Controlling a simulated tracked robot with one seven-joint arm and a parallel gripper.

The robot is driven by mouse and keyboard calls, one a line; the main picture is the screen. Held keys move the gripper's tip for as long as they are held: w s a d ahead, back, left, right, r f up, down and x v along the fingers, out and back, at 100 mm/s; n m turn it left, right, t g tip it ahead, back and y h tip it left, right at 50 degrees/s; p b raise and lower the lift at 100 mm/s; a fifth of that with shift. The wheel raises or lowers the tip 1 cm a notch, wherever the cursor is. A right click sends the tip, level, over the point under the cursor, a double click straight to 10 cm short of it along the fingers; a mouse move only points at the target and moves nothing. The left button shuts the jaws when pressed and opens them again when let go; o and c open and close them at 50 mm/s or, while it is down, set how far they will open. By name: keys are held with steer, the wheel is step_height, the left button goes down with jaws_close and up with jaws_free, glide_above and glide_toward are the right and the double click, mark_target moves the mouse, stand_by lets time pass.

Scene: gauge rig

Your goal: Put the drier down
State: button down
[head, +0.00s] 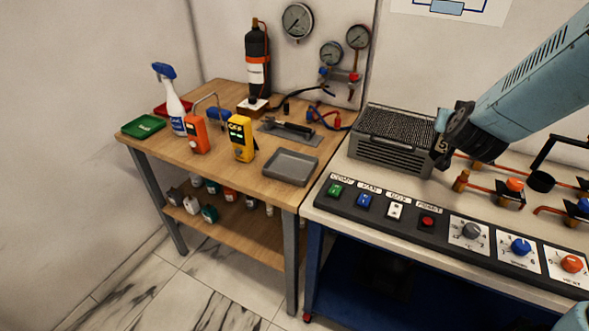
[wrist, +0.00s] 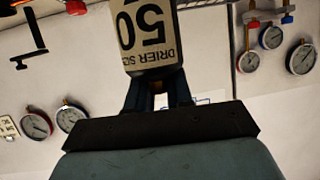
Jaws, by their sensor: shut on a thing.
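The drier (wrist: 150,35) is a dark cylinder with a cream label reading "50" and "DRIER", upside down in the wrist view. My gripper (wrist: 158,92) is shut on it, its dark fingers at the drier's near end. The drier's far end is cut off by the picture edge. In the head view my gripper (head: 443,138) hangs above the right bench, by the right end of the grey finned unit. The drier cannot be made out clearly there, as my gripper and arm cover that spot.
The finned unit (head: 390,158) and copper pipes with valves (head: 508,190) crowd the right bench behind the switch panel (head: 380,212). On the wooden table (head: 225,178) stand a grey tray (head: 290,167), yellow meter (head: 241,138), orange device (head: 195,134), spray bottle (head: 175,105) and black cylinder (head: 257,62).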

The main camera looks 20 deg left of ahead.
steer(key=s+a+r+n+g+y, duration=0.15)
steer(key=a+n+y, duration=0.25)
steer(key=a, duration=0.5)
steer(key=s+a+n+g+y, duration=0.1)
steer(key=a+n+g+y, duration=0.2)
steer(key=a, duration=0.6)
steer(key=s+a+f+n+g+y, duration=0.1)
steer(key=s+a+n+g+y, duration=0.55)
steer(key=s+a+n, duration=0.4)
steer(key=w+a+f+m, duration=0.1)
steer(key=w+a+f, duration=0.6)
steer(key=a+f, duration=0.5)
steer(key=shift+w+f+m+h, duration=0.15)
steer(key=shift+f+m+h, duration=0.2)
steer(key=shift+f, duration=0.1)
steer(key=shift+a, duration=0.1)
steer(key=c, duration=1)
jaws_free()
